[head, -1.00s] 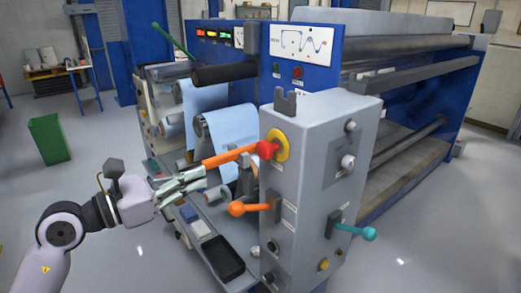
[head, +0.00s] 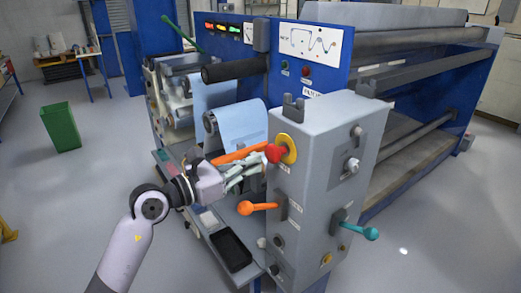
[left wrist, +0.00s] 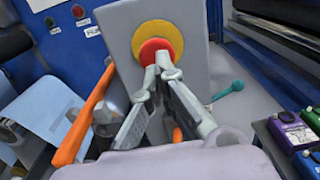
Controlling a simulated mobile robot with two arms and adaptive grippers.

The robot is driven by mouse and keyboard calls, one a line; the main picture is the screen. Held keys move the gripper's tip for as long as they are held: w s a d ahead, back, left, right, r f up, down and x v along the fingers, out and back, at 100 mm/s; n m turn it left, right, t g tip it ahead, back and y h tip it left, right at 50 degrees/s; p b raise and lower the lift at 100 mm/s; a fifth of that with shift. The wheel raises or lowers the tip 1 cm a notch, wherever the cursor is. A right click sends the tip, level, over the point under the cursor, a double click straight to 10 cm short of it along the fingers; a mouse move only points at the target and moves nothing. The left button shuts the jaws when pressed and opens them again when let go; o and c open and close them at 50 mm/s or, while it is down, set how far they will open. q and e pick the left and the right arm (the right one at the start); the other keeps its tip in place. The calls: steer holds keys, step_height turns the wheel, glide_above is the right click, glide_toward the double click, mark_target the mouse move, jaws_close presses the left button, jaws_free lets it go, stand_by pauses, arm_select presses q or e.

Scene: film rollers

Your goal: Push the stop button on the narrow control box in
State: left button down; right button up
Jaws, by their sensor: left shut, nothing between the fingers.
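The narrow grey control box (head: 310,200) stands upright at the near end of the machine. Its stop button is a red knob (head: 273,153) on a yellow disc (head: 289,144), high on the box's left face. In the left wrist view the red button (left wrist: 154,47) and the yellow disc (left wrist: 175,31) are straight ahead. My left gripper (head: 264,170) is shut and empty, just below and left of the button. In the left wrist view its fingertips (left wrist: 162,66) overlap the button's lower edge; I cannot tell whether they touch. My right gripper is not in view.
An orange bar (head: 236,155) runs beside the button, close above my gripper. An orange-knobbed lever (head: 246,208) and a teal-knobbed lever (head: 371,233) stick out from the box. A black tray (head: 231,250) lies below. Open floor is at left, with a green bin (head: 61,127).

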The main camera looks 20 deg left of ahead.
mark_target(275, 153)
arm_select(q)
steer(key=shift+p+x, duration=0.45)
steer(key=shift+x, duration=1.05)
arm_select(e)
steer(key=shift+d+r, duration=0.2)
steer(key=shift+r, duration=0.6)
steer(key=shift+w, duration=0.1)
